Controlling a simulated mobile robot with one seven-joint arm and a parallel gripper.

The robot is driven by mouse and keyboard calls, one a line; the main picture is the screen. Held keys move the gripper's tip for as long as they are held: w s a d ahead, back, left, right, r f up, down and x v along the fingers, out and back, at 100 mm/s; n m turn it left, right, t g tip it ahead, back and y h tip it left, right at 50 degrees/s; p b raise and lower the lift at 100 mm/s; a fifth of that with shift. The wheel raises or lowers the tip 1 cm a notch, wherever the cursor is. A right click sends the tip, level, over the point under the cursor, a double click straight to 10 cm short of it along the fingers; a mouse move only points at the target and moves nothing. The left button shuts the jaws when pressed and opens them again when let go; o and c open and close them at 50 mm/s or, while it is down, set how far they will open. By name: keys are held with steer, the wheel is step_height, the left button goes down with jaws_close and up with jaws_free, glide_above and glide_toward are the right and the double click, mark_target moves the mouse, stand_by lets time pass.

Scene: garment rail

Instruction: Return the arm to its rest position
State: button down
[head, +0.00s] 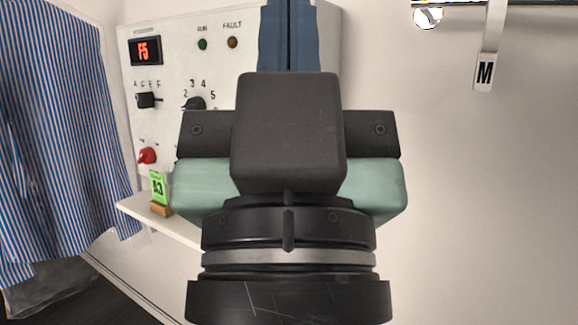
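My gripper (289,135) fills the middle of the head view, seen from behind its black wrist. A dark block, a dark crossbar and a pale green body show around it. Its fingertips are hidden, so I cannot tell whether it is open or shut, or whether it holds anything. It stands in front of a light control panel (225,70) and covers the panel's lower right part.
The panel has a red display (146,51), lamps and knobs. A small shelf (180,230) below bears a green tag (158,187). A striped garment (60,120) hangs at left. A rail bracket with an "M" tag (484,73) is at upper right. Bare wall (490,200) fills the right.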

step_height(320, 180, up, 22)
steer(key=p, duration=1.9)
steer(key=shift+p, duration=0.3)
